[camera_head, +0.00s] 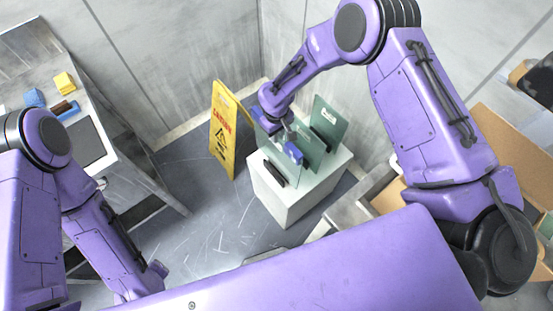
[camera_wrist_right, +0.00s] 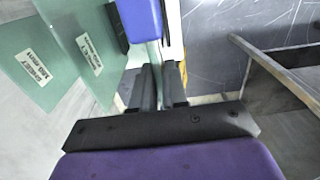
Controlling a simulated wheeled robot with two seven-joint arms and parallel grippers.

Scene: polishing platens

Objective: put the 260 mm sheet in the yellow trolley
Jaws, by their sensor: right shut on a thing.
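Pale green glass-like sheets stand upright on a white block (camera_head: 285,204). The rear sheet (camera_head: 329,114) has a small white label. My right gripper (camera_head: 289,143) reaches down from above to a front sheet (camera_head: 287,172), beside a blue piece. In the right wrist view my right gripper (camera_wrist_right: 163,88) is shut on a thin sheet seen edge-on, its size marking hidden. Two labelled sheets (camera_wrist_right: 35,72) (camera_wrist_right: 92,50) stand left of the fingers; their print is too blurred to read. My left gripper is not in view. I see no yellow trolley.
A yellow caution sign (camera_head: 224,140) stands close left of the block. A bench (camera_head: 95,118) with blue and yellow items is at left. Open cardboard boxes (camera_head: 510,120) are at right.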

